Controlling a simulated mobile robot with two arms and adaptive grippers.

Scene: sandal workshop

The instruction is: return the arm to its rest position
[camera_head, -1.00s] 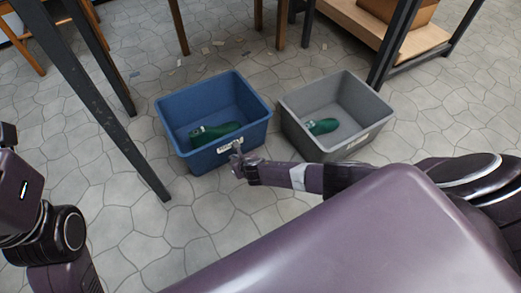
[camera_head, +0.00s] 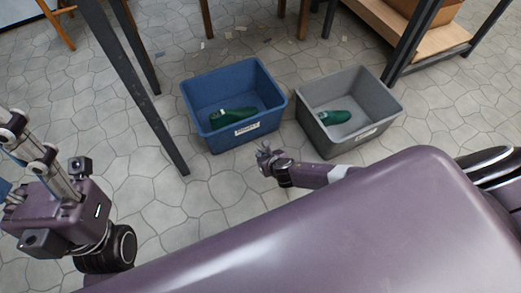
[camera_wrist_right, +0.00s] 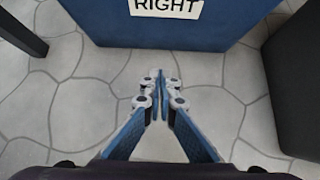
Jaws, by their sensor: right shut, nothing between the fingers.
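My right gripper (camera_head: 266,156) is in front of the blue bin in the head view, low over the stone floor. In the right wrist view its two fingers (camera_wrist_right: 159,78) are together with nothing between them. My left arm is at the left edge of the head view, with part of its gripper (camera_head: 22,140) showing. Its fingertips are cut off or unclear, so I cannot tell how they stand.
A blue bin (camera_head: 268,128) labelled RIGHT in the wrist view holds a green shoe-shaped piece (camera_head: 233,117). A grey bin (camera_head: 385,127) beside it holds another (camera_head: 333,117). A dark table leg (camera_head: 150,110) stands left. A shelf (camera_head: 415,38) is at the back right.

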